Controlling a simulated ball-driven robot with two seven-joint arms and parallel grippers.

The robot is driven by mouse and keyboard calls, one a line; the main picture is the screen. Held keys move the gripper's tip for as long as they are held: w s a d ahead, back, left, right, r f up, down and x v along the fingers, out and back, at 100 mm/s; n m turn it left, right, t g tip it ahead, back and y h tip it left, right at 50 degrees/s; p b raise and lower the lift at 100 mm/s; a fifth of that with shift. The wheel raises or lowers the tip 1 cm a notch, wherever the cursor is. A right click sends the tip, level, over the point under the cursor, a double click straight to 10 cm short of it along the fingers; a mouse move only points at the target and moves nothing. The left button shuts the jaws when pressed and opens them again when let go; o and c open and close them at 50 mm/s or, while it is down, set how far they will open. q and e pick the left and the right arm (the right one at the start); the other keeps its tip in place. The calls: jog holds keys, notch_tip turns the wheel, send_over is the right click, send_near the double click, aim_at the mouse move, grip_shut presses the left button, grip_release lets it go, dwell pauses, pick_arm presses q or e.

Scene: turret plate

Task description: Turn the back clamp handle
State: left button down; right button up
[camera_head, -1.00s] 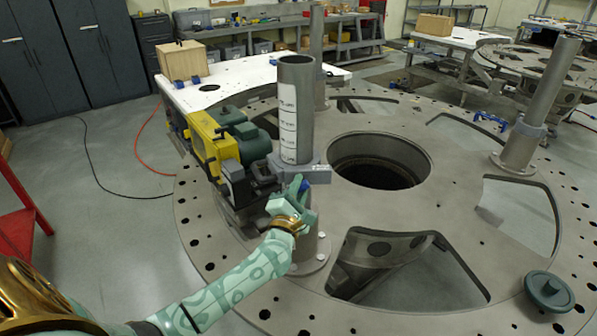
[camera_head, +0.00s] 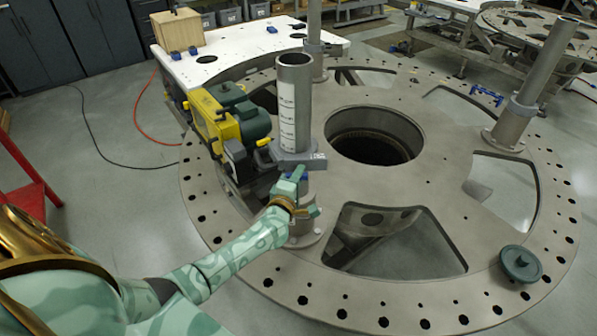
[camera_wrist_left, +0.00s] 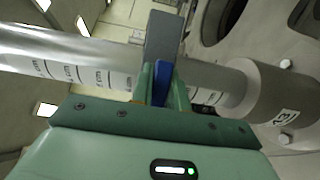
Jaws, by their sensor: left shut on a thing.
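The grey clamp (camera_head: 298,160) sits around an upright grey post (camera_head: 293,100) with a white measuring scale. A small blue handle (camera_head: 303,176) shows at the clamp's near side. My left gripper (camera_head: 294,184) reaches up to it from below left. In the left wrist view, the green fingers close around the blue handle (camera_wrist_left: 161,84), with the grey clamp (camera_wrist_left: 162,38) just beyond. The scaled post (camera_wrist_left: 100,74) runs across behind. The fingers partly hide the handle. My right gripper is in neither view.
A yellow and green machine (camera_head: 240,118) stands left of the post. The turret plate (camera_head: 300,285) has large openings and a round central hole. A dark green disc (camera_head: 520,264) lies at right. Another post (camera_head: 515,120) stands at far right. A wooden box (camera_head: 178,30) sits on the white table.

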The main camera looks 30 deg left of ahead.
pick_arm(q)
jog(key=shift+r, duration=0.1)
dwell(0.3)
jog(key=c, duration=1.4)
grip_release()
jog(key=shift+o, duration=0.2)
jog(key=shift+s, duration=0.1)
jog(key=shift+s+d, duration=0.15)
jog(key=shift+s, duration=0.2)
jog(key=s+d, duration=0.3)
jog(key=s, duration=1.2)
